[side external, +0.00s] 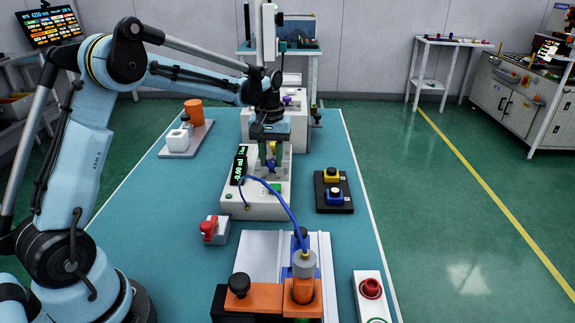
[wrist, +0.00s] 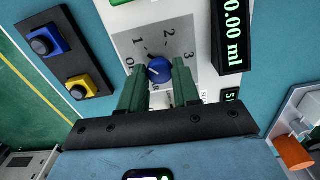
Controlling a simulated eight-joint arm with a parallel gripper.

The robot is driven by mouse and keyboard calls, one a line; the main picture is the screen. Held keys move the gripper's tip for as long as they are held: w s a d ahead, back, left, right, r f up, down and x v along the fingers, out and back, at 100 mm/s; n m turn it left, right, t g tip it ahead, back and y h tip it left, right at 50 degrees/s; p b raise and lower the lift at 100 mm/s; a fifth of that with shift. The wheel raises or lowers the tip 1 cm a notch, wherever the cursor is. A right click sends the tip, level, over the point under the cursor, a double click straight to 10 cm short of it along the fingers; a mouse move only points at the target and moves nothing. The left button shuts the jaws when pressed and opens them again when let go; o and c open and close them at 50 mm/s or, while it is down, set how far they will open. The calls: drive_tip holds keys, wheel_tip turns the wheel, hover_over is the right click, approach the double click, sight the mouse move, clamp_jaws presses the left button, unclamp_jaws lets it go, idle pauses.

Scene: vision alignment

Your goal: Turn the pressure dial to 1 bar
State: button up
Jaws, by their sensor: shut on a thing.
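The pressure dial is a blue round knob (wrist: 159,70) on a grey scale plate marked OFF, 1, 2 and 3 in the wrist view.
A black display (side external: 239,165) stands left of the gripper. A blue hose arcs from the unit to an orange fixture (side external: 303,290). A box with yellow and blue buttons (side external: 333,190) lies right, a red-handled switch (side external: 210,228) front left.

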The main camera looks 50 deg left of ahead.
sight(271, 162)
drive_tip(key=shift+m, duration=1.1)
drive_tip(key=o, duration=1.1)
drive_tip(key=shift+c, duration=0.2)
wheel_tip(271, 162, up, 12)
drive_tip(key=shift+d, duration=0.1)
